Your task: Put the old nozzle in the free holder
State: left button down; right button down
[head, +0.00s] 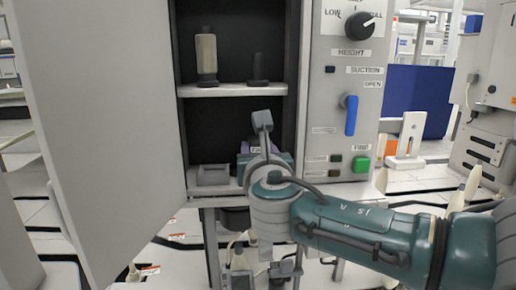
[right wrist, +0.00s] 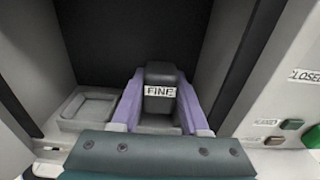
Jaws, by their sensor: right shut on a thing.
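My right gripper (right wrist: 160,80) reaches into the lower compartment of the open cabinet. Its two purple fingers are shut on a dark block labelled FINE (right wrist: 160,104), one finger on each side. I cannot tell whether this block is the old nozzle or part of a mount. An empty shallow grey holder (right wrist: 85,108) lies to its left on the same shelf; it also shows in the head view (head: 213,176). On the upper shelf stand a beige-topped nozzle (head: 206,55) and a slimmer dark nozzle (head: 257,68). My left gripper is not in view.
The cabinet door (head: 105,110) stands open at the left. The control panel (head: 340,120), with a knob, a blue lever (head: 351,115) and a green button (head: 361,164), is close on the right. The upper shelf (head: 230,90) is above my gripper.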

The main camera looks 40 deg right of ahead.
jog(key=shift+f, duration=0.2)
jog(key=shift+f+b, duration=0.75)
jog(key=shift+b, duration=0.05)
dwell(0.4)
jog(key=shift+c, duration=1.7)
grip_release()
